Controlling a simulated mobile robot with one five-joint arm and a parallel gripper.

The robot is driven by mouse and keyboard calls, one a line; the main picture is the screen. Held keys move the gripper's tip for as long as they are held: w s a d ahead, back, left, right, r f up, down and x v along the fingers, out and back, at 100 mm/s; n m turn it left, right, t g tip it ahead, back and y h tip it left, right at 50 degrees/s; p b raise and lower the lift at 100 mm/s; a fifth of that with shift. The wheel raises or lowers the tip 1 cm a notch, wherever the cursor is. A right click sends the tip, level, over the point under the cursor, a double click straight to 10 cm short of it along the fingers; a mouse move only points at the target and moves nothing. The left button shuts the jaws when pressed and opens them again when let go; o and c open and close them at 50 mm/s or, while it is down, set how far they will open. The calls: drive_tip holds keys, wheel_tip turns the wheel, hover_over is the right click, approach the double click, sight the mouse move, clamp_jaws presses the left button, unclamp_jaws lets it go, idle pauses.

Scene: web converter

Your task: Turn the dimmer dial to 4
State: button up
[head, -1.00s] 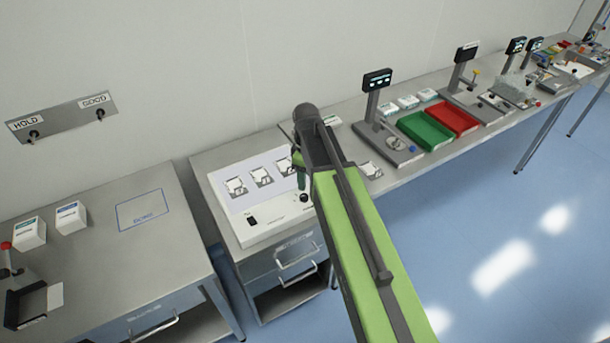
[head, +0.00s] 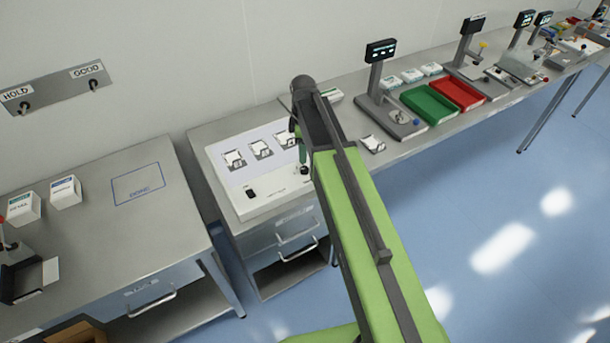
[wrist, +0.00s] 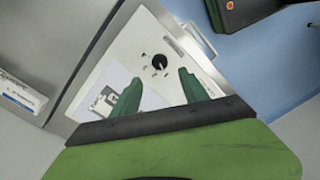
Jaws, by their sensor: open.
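The dimmer dial (wrist: 159,62) is a black round knob with small marks around it, on the front of a white panel box (wrist: 122,58). In the head view the dial (head: 304,170) shows close beside the green fingertips of my gripper (head: 300,148). In the wrist view my gripper (wrist: 157,92) is open and empty, its two green fingers apart. The dial lies beyond the fingertips, between their directions, and appears not to be touched. The dial's numbers are too small to read, so I cannot tell its setting.
The panel also has a black rocker switch (head: 251,192) and several small white pieces on its upper part. To the right stand a green tray (head: 430,105) and a red tray (head: 458,93). A bench with white boxes (head: 66,191) is at the left.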

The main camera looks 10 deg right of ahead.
sight(304, 168)
wheel_tip(304, 168, down, 9)
drive_tip(key=b, duration=0.7)
drive_tip(key=shift+r, duration=0.2)
drive_tip(key=shift+r, duration=0.1)
drive_tip(key=shift+c, duration=0.2)
clamp_jaws()
